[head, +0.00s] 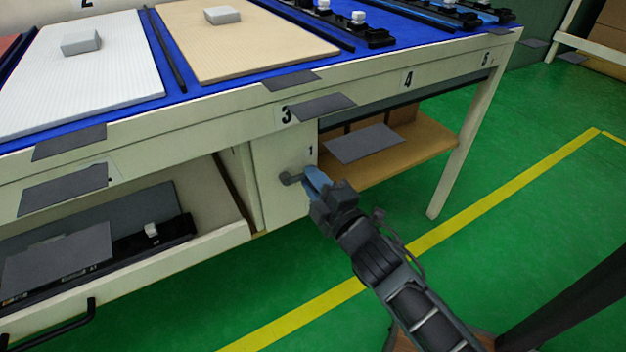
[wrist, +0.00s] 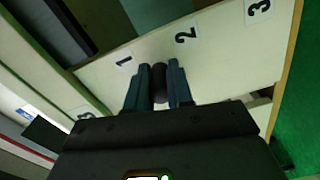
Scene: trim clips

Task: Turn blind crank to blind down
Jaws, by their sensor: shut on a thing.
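My gripper (head: 316,180) is at the pale end panel below the workbench, by a dark handle (head: 289,178) that sticks out from the panel; this looks like the crank. In the wrist view, my gripper (wrist: 159,88) has its two blue-grey fingers shut on the dark round knob of the crank (wrist: 159,79), one finger on each side. The panel (wrist: 226,62) behind it carries labels 1, 2 and 3. Most of the crank's arm is hidden by the fingers. I cannot make out a blind for certain.
The workbench (head: 240,107) has a blue top with a white board (head: 85,75) and a tan board (head: 240,45). An open drawer (head: 222,238) stands at lower left. A wooden shelf (head: 432,137) lies to the right.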

